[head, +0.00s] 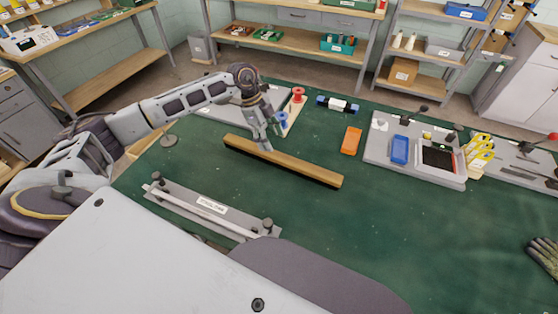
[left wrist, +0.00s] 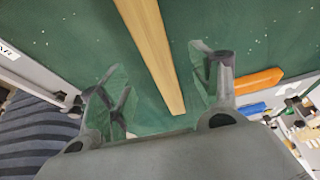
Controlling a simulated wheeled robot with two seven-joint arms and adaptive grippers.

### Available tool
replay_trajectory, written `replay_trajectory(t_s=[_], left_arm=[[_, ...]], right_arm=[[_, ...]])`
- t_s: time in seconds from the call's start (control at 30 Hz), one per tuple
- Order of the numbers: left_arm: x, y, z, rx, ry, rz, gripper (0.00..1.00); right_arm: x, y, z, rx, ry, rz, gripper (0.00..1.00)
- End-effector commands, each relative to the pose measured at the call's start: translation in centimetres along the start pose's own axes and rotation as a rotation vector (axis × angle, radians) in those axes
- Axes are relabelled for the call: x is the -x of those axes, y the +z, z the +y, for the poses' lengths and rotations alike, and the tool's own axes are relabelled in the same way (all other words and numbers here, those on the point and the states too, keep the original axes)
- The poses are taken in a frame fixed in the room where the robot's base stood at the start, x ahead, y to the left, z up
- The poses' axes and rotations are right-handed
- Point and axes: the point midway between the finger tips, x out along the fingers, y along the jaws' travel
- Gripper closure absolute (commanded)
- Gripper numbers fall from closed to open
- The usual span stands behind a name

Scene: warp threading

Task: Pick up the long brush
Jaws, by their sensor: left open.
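The long brush (head: 290,165) is a long tan wooden bar with a dark strip along its lower side. It lies slantwise on the green work surface, left of the middle. My left gripper (head: 267,140) is over its left half, fingers pointing down. In the left wrist view the brush (left wrist: 157,55) runs between the two spread fingers of the left gripper (left wrist: 150,82), with green surface visible on both sides of it. Whether a finger touches it, I cannot tell. My right gripper is out of view.
A grey fixture with a rod (head: 205,210) lies in front of the brush. An orange block (head: 351,141) and a grey tray (head: 374,154) with a blue bin (head: 400,150) are to the right. A red spool (head: 298,94) stands behind. The front right surface is clear except a glove (head: 545,254).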

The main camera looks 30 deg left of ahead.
Motion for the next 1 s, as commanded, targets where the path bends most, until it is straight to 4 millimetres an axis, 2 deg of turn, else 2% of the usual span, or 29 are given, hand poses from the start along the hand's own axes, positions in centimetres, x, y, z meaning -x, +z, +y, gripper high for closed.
replay_trajectory(t_s=[0.1,0.3,0.77,1.0], left_arm=[[-1.6,0.0,0.0,0.001,0.002,0.001,0.37],[-3.4,0.0,0.1,0.000,0.001,0.000,0.37],[-3.8,0.0,0.1,0.000,0.000,0.000,0.37],[-5.5,-0.2,0.3,-0.001,0.002,0.000,0.37]], right_arm=[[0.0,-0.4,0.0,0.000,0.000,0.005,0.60],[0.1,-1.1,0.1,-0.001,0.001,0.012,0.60],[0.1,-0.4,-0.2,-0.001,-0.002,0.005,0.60],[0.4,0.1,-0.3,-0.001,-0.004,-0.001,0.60]])
